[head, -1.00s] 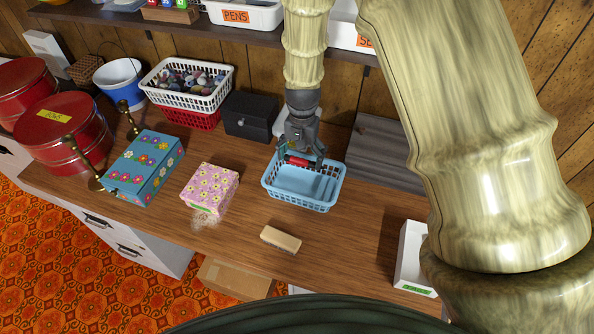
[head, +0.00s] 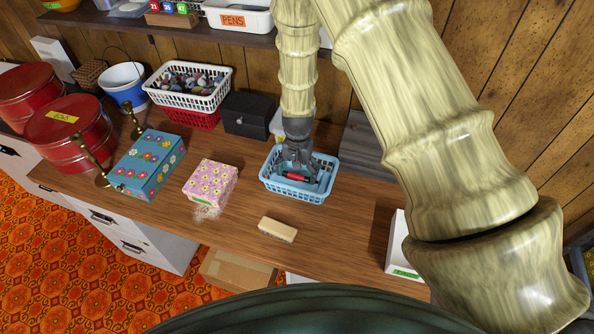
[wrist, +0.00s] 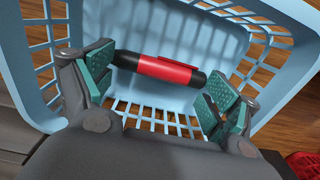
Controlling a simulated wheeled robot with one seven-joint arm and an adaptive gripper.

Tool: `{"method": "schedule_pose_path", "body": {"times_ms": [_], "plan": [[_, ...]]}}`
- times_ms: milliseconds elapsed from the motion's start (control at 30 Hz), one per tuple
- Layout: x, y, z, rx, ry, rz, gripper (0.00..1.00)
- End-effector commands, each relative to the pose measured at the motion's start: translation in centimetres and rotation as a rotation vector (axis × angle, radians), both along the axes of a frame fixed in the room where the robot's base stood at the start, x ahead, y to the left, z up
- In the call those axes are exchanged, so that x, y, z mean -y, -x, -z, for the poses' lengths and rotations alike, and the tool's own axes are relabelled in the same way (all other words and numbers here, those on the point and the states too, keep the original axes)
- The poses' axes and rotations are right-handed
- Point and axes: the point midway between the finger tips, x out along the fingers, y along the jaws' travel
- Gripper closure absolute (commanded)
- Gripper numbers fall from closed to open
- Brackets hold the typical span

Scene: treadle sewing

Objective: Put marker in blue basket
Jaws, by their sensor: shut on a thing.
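The blue basket (head: 318,193) stands on the wooden worktop, and its slotted walls and floor fill much of the wrist view (wrist: 40,85). My gripper (head: 295,177) points down inside the basket's outline. It is shut on the marker (head: 293,177), which is red and black. In the wrist view the marker (wrist: 165,69) lies crosswise between the teal finger pads of my gripper (wrist: 157,75), over the basket floor. I cannot tell whether the marker touches the floor.
A pink flowered box (head: 212,181), a blue flowered box (head: 148,165) and a wooden brush (head: 277,230) are left of or in front of the basket. A dark box (head: 247,114) and a white basket (head: 190,90) stand behind.

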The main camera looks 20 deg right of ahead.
Motion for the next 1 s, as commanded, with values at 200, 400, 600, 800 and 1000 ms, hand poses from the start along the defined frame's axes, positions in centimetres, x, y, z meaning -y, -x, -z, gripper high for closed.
{"method": "schedule_pose_path", "body": {"times_ms": [200,400,600,800,1000], "plan": [[0.0,-0.3,0.8,-0.001,0.001,-0.001,0.26],[0.0,-0.3,0.7,-0.001,0.001,0.000,0.00],[0.0,-0.3,0.7,-0.001,0.001,0.000,0.00],[0.0,-0.3,0.5,0.000,0.000,0.000,0.00],[0.0,-0.4,-0.8,0.002,0.000,0.000,0.00]]}}
